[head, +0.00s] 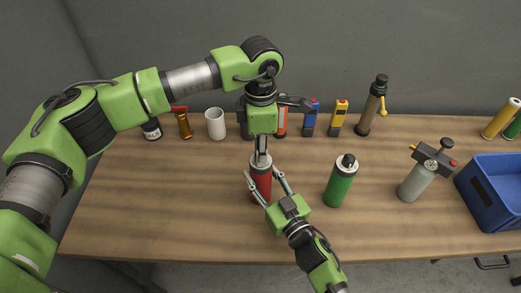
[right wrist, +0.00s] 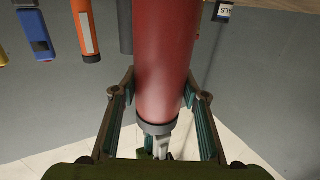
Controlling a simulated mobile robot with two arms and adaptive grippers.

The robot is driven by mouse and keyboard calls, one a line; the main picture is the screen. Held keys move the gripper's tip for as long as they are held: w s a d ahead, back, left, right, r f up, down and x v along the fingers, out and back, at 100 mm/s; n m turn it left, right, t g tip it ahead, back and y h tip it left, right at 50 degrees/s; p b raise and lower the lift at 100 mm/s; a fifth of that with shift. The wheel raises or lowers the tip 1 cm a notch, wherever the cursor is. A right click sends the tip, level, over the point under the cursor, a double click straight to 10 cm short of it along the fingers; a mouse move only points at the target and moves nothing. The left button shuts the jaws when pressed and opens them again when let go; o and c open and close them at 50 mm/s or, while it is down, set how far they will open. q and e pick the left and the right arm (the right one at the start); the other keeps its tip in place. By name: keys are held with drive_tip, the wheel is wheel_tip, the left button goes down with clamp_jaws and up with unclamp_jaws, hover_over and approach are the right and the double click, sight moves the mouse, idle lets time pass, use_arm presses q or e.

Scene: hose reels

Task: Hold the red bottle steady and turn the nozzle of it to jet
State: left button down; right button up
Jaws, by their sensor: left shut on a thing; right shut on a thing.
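The red bottle (head: 262,187) stands upright on the wooden table near its middle. My left gripper (head: 263,160) comes down from above and is shut on the nozzle at the bottle's top. The nozzle itself is hidden by the fingers, so its setting cannot be read. My right gripper (head: 263,180) reaches in from the front right, with one finger on each side of the bottle's body, shut on it. In the right wrist view the red bottle (right wrist: 165,60) fills the space between the fingers (right wrist: 165,100), its dark collar towards the bottom edge.
A green bottle (head: 341,183) stands to the right, and a grey sprayer (head: 416,182) and blue crate (head: 492,200) further right. Along the back are a white cup (head: 215,124), a yellow device (head: 338,118), a blue device (head: 310,120) and a dark-topped cylinder (head: 371,106). The front left of the table is clear.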

use_arm(q)
drive_tip(key=n, duration=1.2)
drive_tip(key=shift+n, duration=0.3)
idle(0.4)
drive_tip(key=c, duration=1.8)
unclamp_jaws()
drive_tip(key=shift+r, duration=0.15)
wheel_tip(320, 180, up, 12)
drive_tip(key=shift+f, duration=0.1)
